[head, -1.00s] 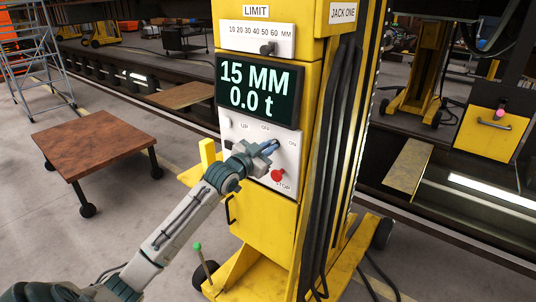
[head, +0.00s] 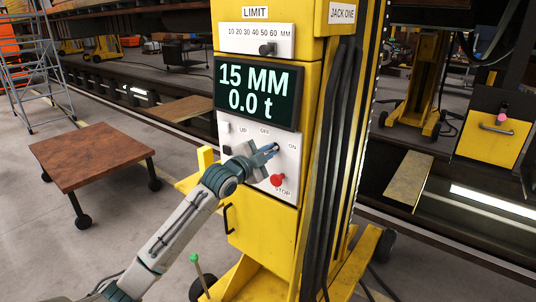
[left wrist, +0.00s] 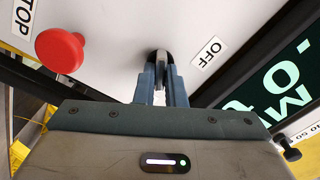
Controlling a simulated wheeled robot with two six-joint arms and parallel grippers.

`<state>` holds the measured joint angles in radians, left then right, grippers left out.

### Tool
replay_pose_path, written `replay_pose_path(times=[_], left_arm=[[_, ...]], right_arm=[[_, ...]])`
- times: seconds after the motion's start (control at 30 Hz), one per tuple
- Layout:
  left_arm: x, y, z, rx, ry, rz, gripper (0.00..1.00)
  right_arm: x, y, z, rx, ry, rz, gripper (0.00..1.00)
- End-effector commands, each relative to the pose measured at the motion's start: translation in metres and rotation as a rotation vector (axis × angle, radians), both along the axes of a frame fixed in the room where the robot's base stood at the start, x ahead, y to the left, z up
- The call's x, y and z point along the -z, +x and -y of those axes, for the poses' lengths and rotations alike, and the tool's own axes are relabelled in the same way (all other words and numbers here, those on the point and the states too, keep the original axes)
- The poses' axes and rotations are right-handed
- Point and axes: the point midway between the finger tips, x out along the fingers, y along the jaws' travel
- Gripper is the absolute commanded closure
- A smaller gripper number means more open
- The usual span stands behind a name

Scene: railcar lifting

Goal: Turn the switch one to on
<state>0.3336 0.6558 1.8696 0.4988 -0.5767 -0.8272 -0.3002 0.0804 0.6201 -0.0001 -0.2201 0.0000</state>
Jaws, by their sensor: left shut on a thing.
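The yellow jack labelled JACK ONE (head: 262,222) carries a pale control panel (head: 290,158) with UP, OFF and ON labels. Its display (head: 257,93) reads 15 MM and 0.0 t. My left gripper (head: 273,149) is at this panel, between the OFF and ON labels, and hides most of the switch in the head view. In the left wrist view my left fingers (left wrist: 160,85) are shut on the grey switch knob (left wrist: 158,59), with the OFF label (left wrist: 207,52) just right of it. The knob's exact setting is hard to tell. My right gripper is not in view.
The red STOP button (head: 277,180) is close below the gripper and also shows in the left wrist view (left wrist: 60,50). A limit slider (head: 267,48) is above the display. A brown wheeled table (head: 95,158) stands at left. Black cables (head: 330,170) run down the jack.

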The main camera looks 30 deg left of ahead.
Motion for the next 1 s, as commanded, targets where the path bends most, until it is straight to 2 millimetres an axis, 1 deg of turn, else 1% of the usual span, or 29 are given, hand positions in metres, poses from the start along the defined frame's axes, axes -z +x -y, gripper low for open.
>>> replay_pose_path(times=[0.53,0.57,0.6,0.67,1.0], left_arm=[[0.0005,0.0000,0.0001,0.000,0.026,0.001,1.00],[0.0006,0.0000,0.0000,0.000,0.026,0.001,0.86],[0.0005,0.0000,0.0001,0.000,0.025,0.001,0.78],[0.0005,0.0000,0.0001,0.000,0.025,0.001,0.68],[0.0008,-0.0024,-0.0004,0.000,0.025,0.002,0.68]], right_arm=[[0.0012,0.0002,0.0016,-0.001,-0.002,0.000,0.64],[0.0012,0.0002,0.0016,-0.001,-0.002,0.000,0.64],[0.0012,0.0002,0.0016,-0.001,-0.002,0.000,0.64],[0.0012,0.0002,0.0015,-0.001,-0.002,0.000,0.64],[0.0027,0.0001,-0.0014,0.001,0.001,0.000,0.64]])
